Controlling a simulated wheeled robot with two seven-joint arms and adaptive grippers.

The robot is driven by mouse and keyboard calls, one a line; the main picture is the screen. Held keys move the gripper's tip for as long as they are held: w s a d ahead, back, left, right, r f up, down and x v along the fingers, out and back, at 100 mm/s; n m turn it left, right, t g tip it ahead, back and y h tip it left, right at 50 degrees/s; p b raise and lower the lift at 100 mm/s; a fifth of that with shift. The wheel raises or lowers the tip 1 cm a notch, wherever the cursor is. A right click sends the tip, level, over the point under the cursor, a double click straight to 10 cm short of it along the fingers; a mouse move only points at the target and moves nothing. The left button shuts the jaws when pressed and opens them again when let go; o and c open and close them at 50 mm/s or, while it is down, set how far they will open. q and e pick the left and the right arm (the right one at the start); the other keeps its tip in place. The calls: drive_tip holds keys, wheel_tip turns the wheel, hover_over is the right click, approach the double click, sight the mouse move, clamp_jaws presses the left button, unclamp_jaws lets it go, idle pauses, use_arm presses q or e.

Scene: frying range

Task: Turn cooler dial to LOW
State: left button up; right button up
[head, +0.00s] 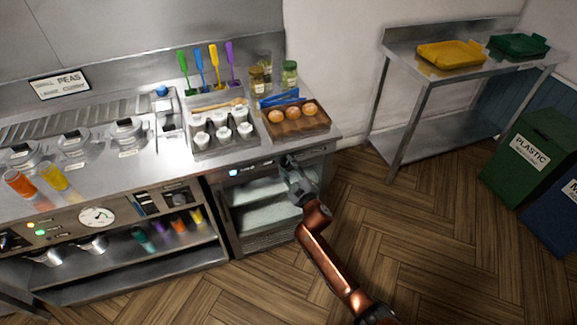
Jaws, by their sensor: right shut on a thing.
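The cooler (228,196) is the glass-fronted unit under the right end of the steel counter. Its top panel has a small lit blue display (233,173) at the left. My right gripper (287,163) is at the right part of this panel, with my copper-coloured arm reaching up from the lower right. It is shut on the cooler dial, which the fingers hide, so I cannot read its setting. My left gripper is not in view.
A steel side table (424,83) and a green plastic bin (513,140) are to the right. The wood floor between is clear.

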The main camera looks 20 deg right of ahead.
drive_tip(key=shift+r+n+p, duration=0.1)
drive_tip(key=shift+n+p, duration=0.35)
drive_tip(key=shift+n, duration=1.45)
drive_tip(key=o, duration=1.2)
